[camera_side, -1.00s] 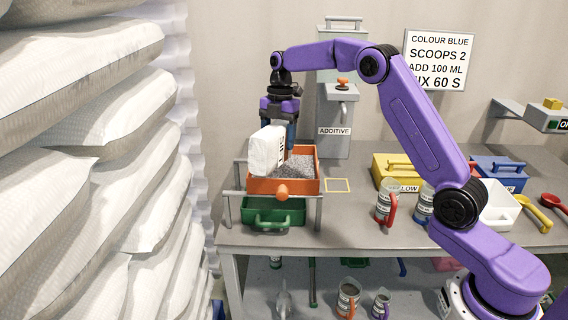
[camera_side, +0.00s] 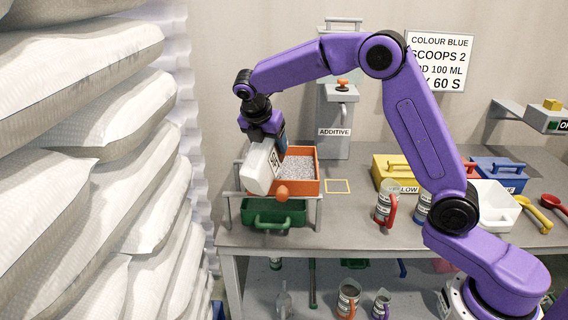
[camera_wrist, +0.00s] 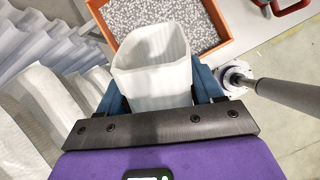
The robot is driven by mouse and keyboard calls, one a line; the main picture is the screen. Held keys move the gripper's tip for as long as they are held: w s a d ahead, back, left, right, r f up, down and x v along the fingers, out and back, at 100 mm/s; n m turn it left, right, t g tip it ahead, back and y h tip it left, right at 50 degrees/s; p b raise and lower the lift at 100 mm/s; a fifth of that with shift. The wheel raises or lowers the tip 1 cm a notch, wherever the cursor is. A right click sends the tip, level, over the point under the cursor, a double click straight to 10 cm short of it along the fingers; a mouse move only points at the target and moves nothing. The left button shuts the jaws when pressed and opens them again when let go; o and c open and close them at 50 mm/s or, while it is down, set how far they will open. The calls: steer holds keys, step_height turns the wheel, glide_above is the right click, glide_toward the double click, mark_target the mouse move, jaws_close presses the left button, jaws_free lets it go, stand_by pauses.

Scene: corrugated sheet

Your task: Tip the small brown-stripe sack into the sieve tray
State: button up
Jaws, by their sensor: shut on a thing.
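The small white sack (camera_side: 260,168) is held tilted over the left side of the orange sieve tray (camera_side: 304,186). In the wrist view my gripper (camera_wrist: 160,95) grips the sack (camera_wrist: 140,82), whose open mouth shows a pale inside with no visible contents. The sieve tray (camera_wrist: 229,40) lies beyond it, with pale grey granules spread in it. The sack hides the tray's left part in the side view.
The tray sits on a metal frame above a green drawer (camera_side: 262,224). A grey additive dispenser (camera_side: 336,110) stands behind. White stacked sacks (camera_side: 90,140) crowd the left. Yellow (camera_side: 390,168) and blue (camera_side: 490,168) boxes and labelled cups (camera_side: 384,202) stand right.

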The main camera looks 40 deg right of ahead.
mark_target(256, 153)
steer(key=shift+s+a+r+t+h, duration=0.15)
steer(key=shift+a+t+h, duration=0.15)
steer(key=shift+h, duration=0.3)
steer(key=r+h, duration=0.1)
steer(key=r, duration=0.1)
steer(key=a+r+t+h, duration=0.1)
steer(key=r+h, duration=0.1)
steer(key=shift+s+a+t, duration=0.1)
steer(key=shift+s+t, duration=0.1)
steer(key=shift+t, duration=0.1)
steer(key=a+h, duration=0.1)
steer(key=s+a+t+h, duration=0.1)
steer(key=h, duration=0.1)
steer(key=a+t+h, duration=0.1)
steer(key=shift+s+a+r+h, duration=0.15)
steer(key=shift+s+a+h, duration=0.1)
steer(key=shift+s+h, duration=0.05)
steer(key=shift+s+a+h, duration=0.15)
steer(key=shift+a+h, duration=0.05)
steer(key=shift+h, duration=0.1)
steer(key=shift+s+a+f+t+h, duration=0.2)
steer(key=shift+a+f+t+h, duration=0.3)
steer(key=shift+h, duration=0.4)
steer(key=shift+f, duration=0.1)
